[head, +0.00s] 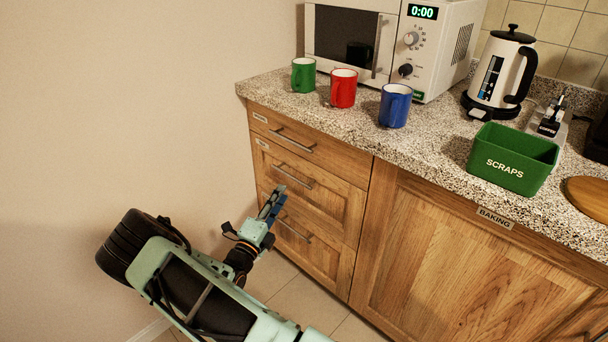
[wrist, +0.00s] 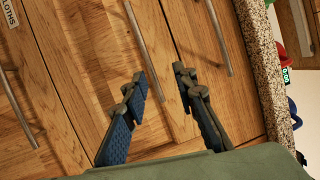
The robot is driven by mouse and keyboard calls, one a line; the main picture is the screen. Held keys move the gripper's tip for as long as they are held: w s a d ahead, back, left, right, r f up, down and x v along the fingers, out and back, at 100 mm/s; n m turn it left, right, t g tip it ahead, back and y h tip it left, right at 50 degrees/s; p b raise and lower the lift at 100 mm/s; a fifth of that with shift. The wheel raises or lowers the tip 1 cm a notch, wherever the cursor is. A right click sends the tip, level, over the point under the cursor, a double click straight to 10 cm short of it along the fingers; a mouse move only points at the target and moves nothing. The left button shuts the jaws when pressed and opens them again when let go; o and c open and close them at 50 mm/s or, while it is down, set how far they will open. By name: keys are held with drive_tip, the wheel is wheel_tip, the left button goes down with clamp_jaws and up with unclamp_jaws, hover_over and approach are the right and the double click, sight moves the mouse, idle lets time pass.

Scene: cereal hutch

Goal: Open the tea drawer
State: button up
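A wooden cabinet has three stacked drawers, all shut, each with a metal bar handle. The top drawer (head: 318,151) and middle drawer (head: 328,201) carry small labels too small to read, so I cannot tell which is the tea drawer. The bottom drawer (head: 322,255) seems to carry the CLOTHS label (wrist: 10,12). My gripper (head: 273,202) is in front of the drawers, fingers apart and empty. In the wrist view (wrist: 162,78), the lower end of the middle handle (wrist: 146,40) shows between the fingertips, close to the left one. The top handle (wrist: 218,36) lies right of them.
The speckled countertop (head: 440,160) holds green (head: 303,76), red (head: 343,89) and blue (head: 394,106) mugs, a microwave, a kettle and a green SCRAPS bin (head: 513,158). A BAKING cupboard (head: 460,270) is right of the drawers. A plain wall (head: 120,100) stands left.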

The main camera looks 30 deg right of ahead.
sight(291, 177)
drive_tip(key=w+d+n+b, duration=0.1)
drive_tip(key=w+d, duration=0.2)
drive_tip(key=w, duration=0.1)
drive_tip(key=w+d+n+y+b, duration=0.1)
drive_tip(key=w+d, duration=0.2)
drive_tip(key=d, duration=0.1)
drive_tip(key=shift+w+d+t, duration=0.2)
drive_tip(key=shift+w+t, duration=0.15)
drive_tip(key=shift+t, duration=0.05)
drive_tip(key=shift+c, duration=0.4)
clamp_jaws()
